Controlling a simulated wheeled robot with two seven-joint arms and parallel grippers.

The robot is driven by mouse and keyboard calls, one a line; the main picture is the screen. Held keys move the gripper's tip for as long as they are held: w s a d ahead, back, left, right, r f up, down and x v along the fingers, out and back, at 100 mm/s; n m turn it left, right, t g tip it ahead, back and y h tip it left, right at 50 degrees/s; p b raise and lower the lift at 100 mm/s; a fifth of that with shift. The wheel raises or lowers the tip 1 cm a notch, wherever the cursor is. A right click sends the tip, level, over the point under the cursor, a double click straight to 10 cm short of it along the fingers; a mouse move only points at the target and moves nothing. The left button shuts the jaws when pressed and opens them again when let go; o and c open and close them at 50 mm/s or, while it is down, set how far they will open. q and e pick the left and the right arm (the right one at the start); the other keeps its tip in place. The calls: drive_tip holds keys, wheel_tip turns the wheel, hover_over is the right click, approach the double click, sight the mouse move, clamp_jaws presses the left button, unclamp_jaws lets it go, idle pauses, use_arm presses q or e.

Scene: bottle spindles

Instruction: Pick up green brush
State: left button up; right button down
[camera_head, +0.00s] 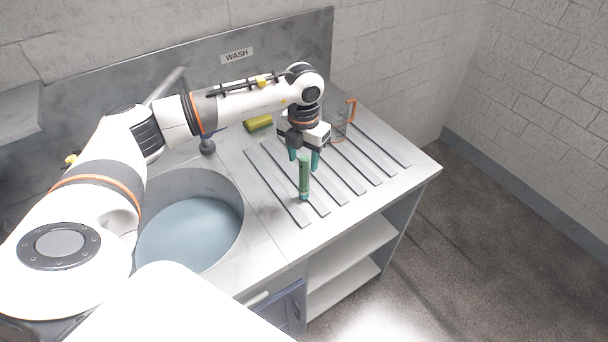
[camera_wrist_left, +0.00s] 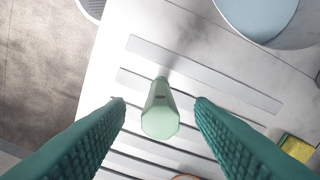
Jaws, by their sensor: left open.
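The green brush (camera_head: 304,178) stands upright on the slatted drainboard, near its front edge. In the left wrist view its pale green end (camera_wrist_left: 160,122) faces the camera, in the gap between the fingers. My left gripper (camera_head: 304,160) is open and points down, with its teal fingers close by the brush's upper end. In the left wrist view the open fingertips (camera_wrist_left: 159,102) lie on both sides of the brush, with visible space at each side. The brush is not gripped. My right gripper is not in view.
The drainboard (camera_head: 287,207) has raised slats. A yellow-green sponge (camera_head: 258,123) lies behind them. An orange-edged clear object (camera_head: 351,112) stands at the back right. The round sink (camera_head: 237,182) holds water at the left, with a faucet (camera_head: 207,144) behind it.

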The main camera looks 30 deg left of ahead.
sight(304, 168)
use_arm(q)
drive_tip(key=f+p, duration=0.1)
drive_tip(key=f, duration=0.1)
drive_tip(key=f+p, duration=0.1)
drive_tip(key=shift+w+f, duration=0.2)
drive_tip(key=shift+f, duration=0.65)
clamp_jaws()
drive_tip(key=shift+r, duration=0.15)
